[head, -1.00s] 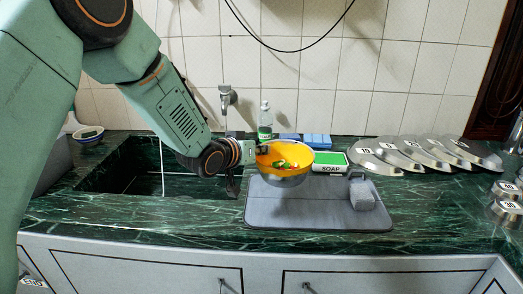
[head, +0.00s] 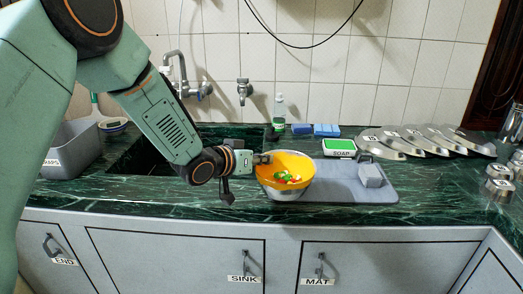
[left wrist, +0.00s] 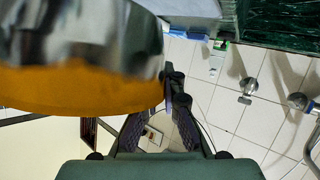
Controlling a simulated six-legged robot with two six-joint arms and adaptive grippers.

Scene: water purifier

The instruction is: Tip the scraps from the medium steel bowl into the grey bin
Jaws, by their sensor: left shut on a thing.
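The medium steel bowl (head: 284,191) has a steel outside and an orange inside, with green, red and white scraps (head: 287,178) in it. My left gripper (head: 262,159) is shut on the bowl's left rim and holds it, tilted a little, in front of the mat's left end. In the left wrist view the bowl (left wrist: 85,85) fills the upper left, beside the gripper fingers (left wrist: 174,85). The grey bin (head: 75,152), its label partly hidden and ending in "RAPS", stands at the far left, partly behind my left arm. My right gripper is not in view.
The sink (head: 140,160) lies between bin and bowl, behind my arm. The grey mat (head: 335,190) holds a grey block (head: 370,174). A soap box (head: 339,147), a bottle (head: 279,112) and several steel lids (head: 420,142) stand behind. Taps (head: 244,91) project from the wall.

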